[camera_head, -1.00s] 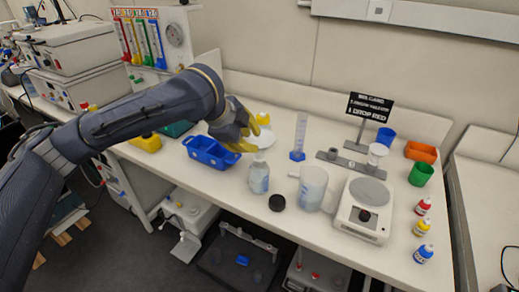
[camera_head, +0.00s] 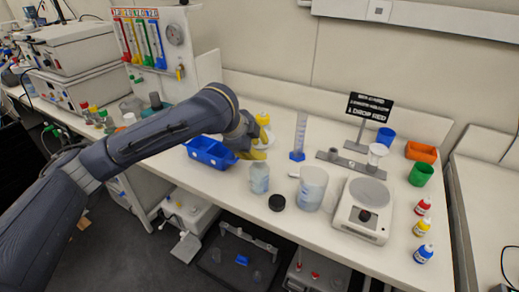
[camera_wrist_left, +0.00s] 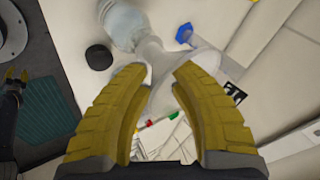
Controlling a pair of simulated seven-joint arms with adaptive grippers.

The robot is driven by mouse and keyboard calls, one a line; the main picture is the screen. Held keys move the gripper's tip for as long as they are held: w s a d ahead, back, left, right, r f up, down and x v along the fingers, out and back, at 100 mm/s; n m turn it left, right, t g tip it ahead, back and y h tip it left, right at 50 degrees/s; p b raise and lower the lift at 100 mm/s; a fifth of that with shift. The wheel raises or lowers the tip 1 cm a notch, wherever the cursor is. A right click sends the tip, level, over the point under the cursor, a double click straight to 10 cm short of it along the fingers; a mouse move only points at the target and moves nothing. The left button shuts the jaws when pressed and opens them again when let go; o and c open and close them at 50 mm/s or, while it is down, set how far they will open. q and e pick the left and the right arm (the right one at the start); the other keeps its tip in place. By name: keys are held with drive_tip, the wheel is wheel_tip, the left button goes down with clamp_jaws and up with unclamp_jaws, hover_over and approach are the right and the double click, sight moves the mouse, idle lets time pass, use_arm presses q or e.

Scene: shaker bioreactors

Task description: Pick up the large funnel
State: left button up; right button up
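The large funnel (camera_wrist_left: 158,62) is whitish and translucent. In the wrist view its cone and narrow neck lie just beyond and between the yellow fingertips; the fingers hide part of it. In the head view its pale rim (camera_head: 269,138) shows just behind my left gripper (camera_head: 255,153), low over the bench. The left gripper also shows in the wrist view (camera_wrist_left: 160,70), its fingers apart on either side of the funnel. I cannot make out a firm contact.
A clear bottle (camera_head: 259,178), a black cap (camera_head: 277,203) and a large beaker (camera_head: 311,188) stand in front and to the right. A blue tray (camera_head: 208,152) is left of the gripper. A blue-based cylinder (camera_head: 299,136) and a scale (camera_head: 364,208) stand further right.

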use_arm(q)
drive_tip(key=shift+c, duration=0.2)
clamp_jaws()
drive_tip(key=shift+r, duration=0.15)
